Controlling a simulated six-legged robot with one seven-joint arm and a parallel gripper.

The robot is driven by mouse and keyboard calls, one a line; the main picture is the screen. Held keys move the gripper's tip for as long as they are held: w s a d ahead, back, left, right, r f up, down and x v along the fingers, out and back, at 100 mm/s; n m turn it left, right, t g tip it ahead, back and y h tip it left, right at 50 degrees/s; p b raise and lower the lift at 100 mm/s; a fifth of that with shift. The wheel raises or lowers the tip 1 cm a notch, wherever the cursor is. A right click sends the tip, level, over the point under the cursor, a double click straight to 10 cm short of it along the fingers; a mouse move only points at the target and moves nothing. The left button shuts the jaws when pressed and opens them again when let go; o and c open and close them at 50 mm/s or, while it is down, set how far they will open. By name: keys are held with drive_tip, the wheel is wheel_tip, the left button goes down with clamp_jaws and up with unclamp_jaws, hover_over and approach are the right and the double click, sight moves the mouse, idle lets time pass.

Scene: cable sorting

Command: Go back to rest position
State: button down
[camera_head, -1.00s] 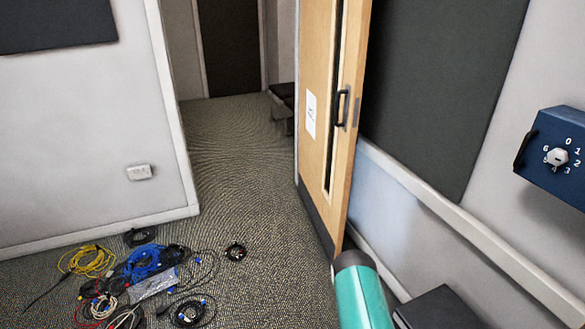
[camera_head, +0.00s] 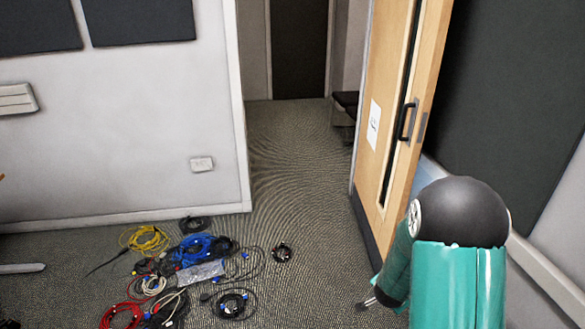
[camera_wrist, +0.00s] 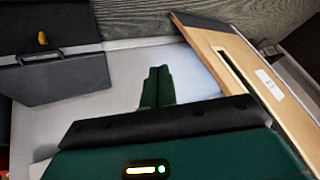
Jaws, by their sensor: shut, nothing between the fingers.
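My gripper (camera_wrist: 157,86) shows in the wrist view as dark green fingers pressed together, with nothing held between them. In the head view my teal arm with its black joint rises at the lower right, bent, in front of the foot of the door. The fingers themselves cannot be made out clearly in the head view. The wrist view shows a pale wall behind the fingers, and the fingers look clear of it.
The open wooden door (camera_head: 385,125) stands behind my arm and also shows in the wrist view (camera_wrist: 235,70). Coiled cables (camera_head: 195,248) lie on the carpet at lower left. The doorway floor (camera_head: 290,150) is clear. A dark case (camera_wrist: 55,80) is at left in the wrist view.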

drive_tip(key=s+a+r+n+y, duration=0.25)
drive_tip(key=a+r, duration=0.25)
drive_tip(key=r, duration=0.6)
drive_tip(key=s+a+r+n+y, duration=0.1)
drive_tip(key=s+a+r+n, duration=0.4)
drive_tip(key=r, duration=0.6)
drive_tip(key=s+a+r+n, duration=0.1)
drive_tip(key=s+r+n, duration=0.1)
drive_tip(key=s+r, duration=0.3)
drive_tip(key=s+a+r+n, duration=0.2)
drive_tip(key=s+r, duration=0.4)
drive_tip(key=s, duration=0.6)
drive_tip(key=shift+s+a+g, duration=0.2)
drive_tip(key=shift+a+g, duration=0.1)
drive_tip(key=shift+d, duration=0.2)
